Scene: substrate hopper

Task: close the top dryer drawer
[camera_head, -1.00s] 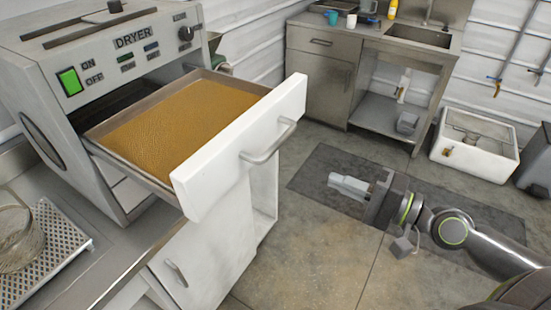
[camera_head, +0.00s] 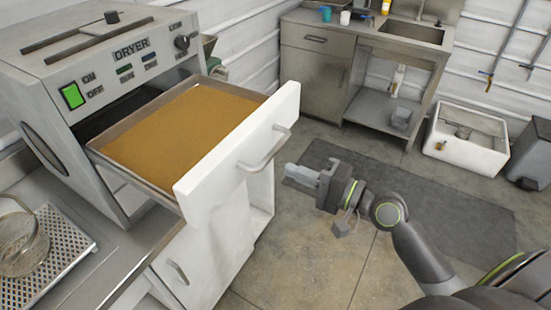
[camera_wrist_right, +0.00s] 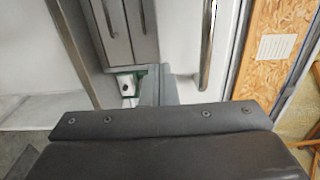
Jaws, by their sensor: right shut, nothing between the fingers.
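The top dryer drawer (camera_head: 240,140) is pulled out from the dryer (camera_head: 120,60). It has a white front and a metal bar handle (camera_head: 265,152), and its tray holds a flat layer of golden-brown grain (camera_head: 185,130). My right gripper (camera_head: 290,172) is shut and empty. In the head view it appears just right of the drawer front and a little below the handle, apart from both. The closed fingers also show in the right wrist view (camera_wrist_right: 150,85), with a metal bar on a white surface beyond them. My left gripper is out of view.
A steel counter (camera_head: 120,255) with a perforated tray (camera_head: 75,265) and a wire basket (camera_head: 22,245) is at lower left. A sink cabinet (camera_head: 315,75) stands at the back, with a white basin (camera_head: 440,150) to its right. The floor around a dark mat (camera_head: 420,200) is open.

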